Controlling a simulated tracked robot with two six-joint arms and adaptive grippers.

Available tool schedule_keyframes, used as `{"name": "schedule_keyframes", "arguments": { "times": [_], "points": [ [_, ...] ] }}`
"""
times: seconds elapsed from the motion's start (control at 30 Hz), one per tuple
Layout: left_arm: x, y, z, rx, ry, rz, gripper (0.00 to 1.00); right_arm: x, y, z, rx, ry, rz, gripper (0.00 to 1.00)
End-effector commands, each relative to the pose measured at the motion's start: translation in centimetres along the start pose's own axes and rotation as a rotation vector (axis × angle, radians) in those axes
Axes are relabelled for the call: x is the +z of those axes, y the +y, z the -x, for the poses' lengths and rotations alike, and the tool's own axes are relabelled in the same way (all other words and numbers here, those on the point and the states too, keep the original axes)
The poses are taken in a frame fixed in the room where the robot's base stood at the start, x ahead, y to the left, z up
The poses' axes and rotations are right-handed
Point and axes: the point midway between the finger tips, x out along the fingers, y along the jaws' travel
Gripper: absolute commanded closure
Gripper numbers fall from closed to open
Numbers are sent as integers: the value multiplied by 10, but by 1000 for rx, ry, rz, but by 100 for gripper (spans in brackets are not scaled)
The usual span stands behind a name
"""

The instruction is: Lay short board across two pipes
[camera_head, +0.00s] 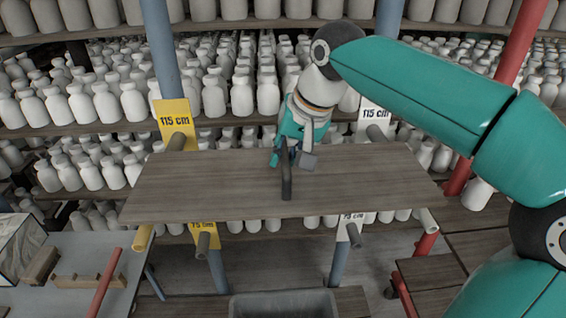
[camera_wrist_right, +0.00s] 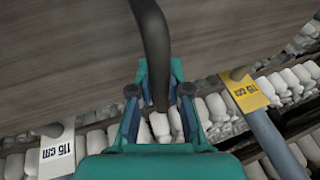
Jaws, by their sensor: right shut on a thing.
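The short board (camera_head: 215,185) is a wide grey-brown plank with a dark upright handle (camera_head: 286,182). My right gripper (camera_head: 290,158) is shut on this handle. In the right wrist view, the handle (camera_wrist_right: 152,40) runs between the fingers (camera_wrist_right: 158,95) and the board (camera_wrist_right: 60,60) fills the upper left. The board looks about level. My left gripper is not in view.
Lower pipes (camera_head: 203,243) (camera_head: 354,234) stick out by the 75 cm signs. Blue posts (camera_head: 161,45) and a red post (camera_head: 518,45) stand before shelves of white bottles (camera_head: 130,102). A grey bin (camera_head: 285,303) is below and a worktable (camera_head: 75,252) lower left.

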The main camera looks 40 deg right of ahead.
Motion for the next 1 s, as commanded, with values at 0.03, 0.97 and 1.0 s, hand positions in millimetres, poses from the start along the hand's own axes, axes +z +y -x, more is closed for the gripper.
{"name": "schedule_keyframes", "arguments": {
  "times": [0.03, 0.97, 1.0],
  "points": [
    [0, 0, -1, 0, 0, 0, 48, 2, 2, -5, -1, 2, -1, 100],
    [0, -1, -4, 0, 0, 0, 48, 5, 5, -15, 0, 0, 0, 58],
    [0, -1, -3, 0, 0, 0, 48, 4, 5, -14, 0, 0, 0, 58]
  ]
}}
